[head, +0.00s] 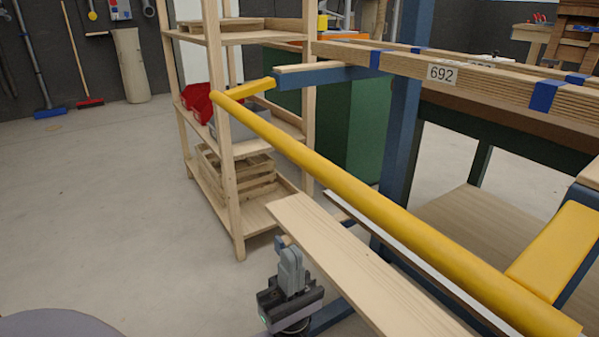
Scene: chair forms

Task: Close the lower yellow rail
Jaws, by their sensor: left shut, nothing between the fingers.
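A long yellow rail (360,195) runs from the upper left to the lower right. It stands out from the blue metal frame (400,130) on short yellow side arms, one at its far end (250,88) and one at its near end (555,250). It is the only yellow rail I see. My left gripper (283,243) is below and left of the rail, pointing up, with its fingers shut and empty. Its fingertips are by the left edge of a pale wooden board (350,265); I cannot tell if they touch it. My right gripper is out of view.
Wooden beams (480,78) with blue bands and a 692 label lie above the rail, behind it. A wooden shelf unit (227,170) with crates stands beyond its far end. A green cabinet (345,130) is behind. Floor (110,210) at left is clear.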

